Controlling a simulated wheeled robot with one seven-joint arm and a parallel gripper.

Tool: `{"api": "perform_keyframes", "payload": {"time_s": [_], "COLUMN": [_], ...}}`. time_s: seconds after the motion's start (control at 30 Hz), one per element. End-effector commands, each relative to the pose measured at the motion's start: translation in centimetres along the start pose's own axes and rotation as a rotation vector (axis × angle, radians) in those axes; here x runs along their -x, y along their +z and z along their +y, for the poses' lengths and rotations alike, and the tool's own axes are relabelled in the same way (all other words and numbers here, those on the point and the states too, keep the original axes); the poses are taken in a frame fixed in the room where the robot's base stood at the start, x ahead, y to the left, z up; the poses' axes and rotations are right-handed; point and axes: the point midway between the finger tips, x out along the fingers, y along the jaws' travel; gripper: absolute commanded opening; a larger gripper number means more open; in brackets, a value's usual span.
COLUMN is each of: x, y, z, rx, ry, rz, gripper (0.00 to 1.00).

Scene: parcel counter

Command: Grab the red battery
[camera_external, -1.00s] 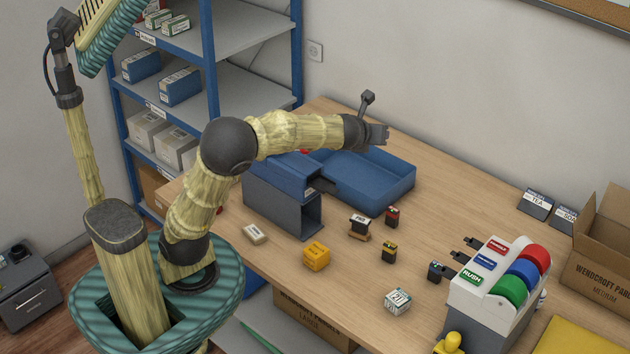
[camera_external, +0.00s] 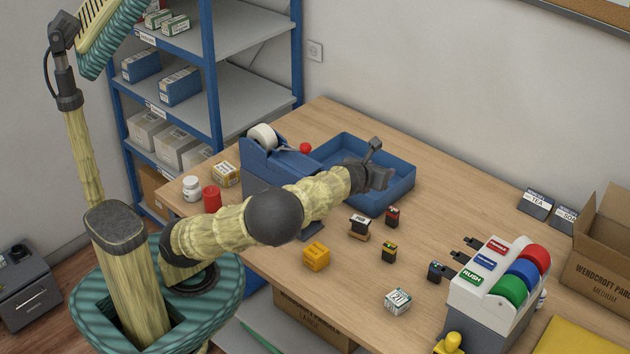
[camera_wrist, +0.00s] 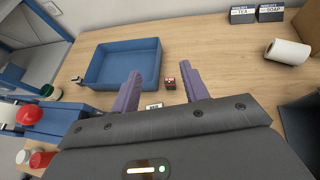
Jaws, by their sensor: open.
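The red battery (camera_external: 393,215), a small dark block with a red top, stands on the counter to the right of the blue tray (camera_external: 398,186). In the wrist view the battery (camera_wrist: 171,83) shows ahead, between the two fingers but nearer the right one. My gripper (camera_external: 379,176) is open and empty, above the tray's right end and apart from the battery in the external view. Its purple fingers (camera_wrist: 161,76) are spread in the wrist view.
A dark-and-white stamp-like block (camera_external: 359,226) stands close beside the battery. A yellow-topped battery (camera_external: 389,252), dark blue battery (camera_external: 436,271), yellow box (camera_external: 316,256) and white box (camera_external: 397,302) stand nearer. A label dispenser (camera_external: 480,300) is at right, a tape dispenser (camera_external: 262,158) at left.

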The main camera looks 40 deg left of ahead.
Motion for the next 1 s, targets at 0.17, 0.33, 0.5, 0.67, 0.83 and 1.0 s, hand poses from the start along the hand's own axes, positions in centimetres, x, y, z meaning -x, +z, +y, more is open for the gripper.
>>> {"api": "perform_keyframes", "payload": {"time_s": [0.17, 0.33, 0.5, 0.67, 0.83, 1.0], "x": [-3.1, -5.9, -7.3, -7.4, -7.5, -8.6], "y": [-6.4, -12.1, -15.1, -15.4, -15.3, -15.2], "z": [0.2, 0.2, 0.1, 0.0, 0.0, 0.1], "rx": [-0.008, -0.007, -0.001, 0.002, 0.001, 0.002], "ry": [0.009, 0.006, 0.001, 0.0, 0.0, 0.002], "rz": [0.001, 0.001, 0.0, -0.001, 0.0, -0.001], "gripper": [0.45, 0.45, 0.45, 0.45, 0.45, 0.45]}}
